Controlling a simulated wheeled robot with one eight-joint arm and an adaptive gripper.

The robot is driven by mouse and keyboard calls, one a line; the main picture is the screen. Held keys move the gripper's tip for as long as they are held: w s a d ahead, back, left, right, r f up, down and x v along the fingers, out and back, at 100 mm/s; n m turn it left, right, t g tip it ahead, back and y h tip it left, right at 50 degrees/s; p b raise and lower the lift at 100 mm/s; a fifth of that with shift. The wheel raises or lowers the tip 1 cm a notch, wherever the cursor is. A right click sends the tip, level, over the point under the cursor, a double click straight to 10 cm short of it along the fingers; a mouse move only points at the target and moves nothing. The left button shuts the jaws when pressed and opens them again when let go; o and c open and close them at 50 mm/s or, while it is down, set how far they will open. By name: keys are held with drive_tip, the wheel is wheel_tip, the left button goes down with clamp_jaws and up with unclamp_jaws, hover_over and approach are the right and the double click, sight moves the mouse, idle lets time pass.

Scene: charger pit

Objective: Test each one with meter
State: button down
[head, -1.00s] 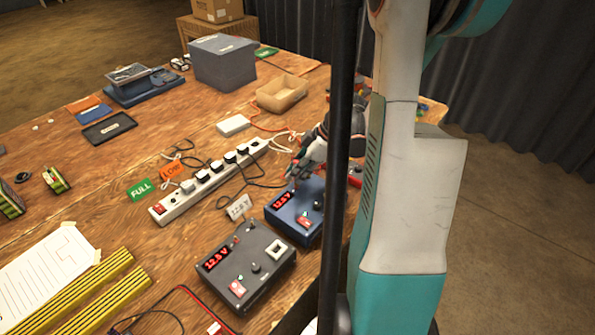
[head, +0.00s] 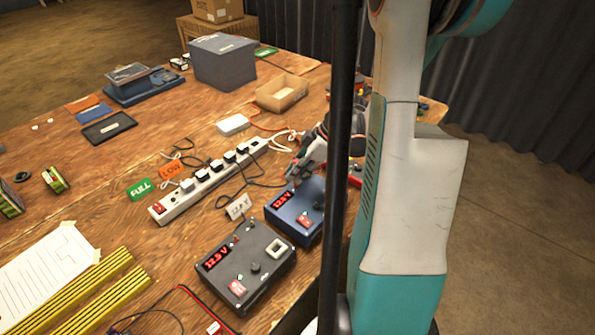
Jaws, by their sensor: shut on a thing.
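A dark grey box with a red voltage display (head: 262,275) stands near the table's front edge. A blue box with a smaller red display (head: 281,232) stands behind it to the right. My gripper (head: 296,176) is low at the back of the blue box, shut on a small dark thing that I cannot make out. The black pole and my arm hide part of this area. Green and yellow packs stand at the far left, one upright (head: 55,180) and one cut by the picture edge (head: 9,199). A green FULL card (head: 139,189) and an orange LOW card (head: 172,169) lie left of the power strip.
A white power strip (head: 180,204) with several black plugs and loose cables crosses mid-table. A cardboard tray (head: 281,95), a grey-blue bin (head: 224,62) and a black tray (head: 109,128) stand farther back. Yellow striped bars (head: 95,295) and a paper sheet (head: 45,275) lie front left.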

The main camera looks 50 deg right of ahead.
sight(298, 160)
drive_tip(key=shift+f, duration=0.3)
idle(0.4)
drive_tip(key=c, duration=1.5)
unclamp_jaws()
drive_tip(key=shift+c, duration=0.2)
drive_tip(key=shift+o, duration=0.3)
drive_tip(key=shift+o, duration=1.3)
drive_tip(key=shift+r, duration=0.1)
drive_tip(key=shift+r+p, duration=2.5)
drive_tip(key=shift+r, duration=1.2)
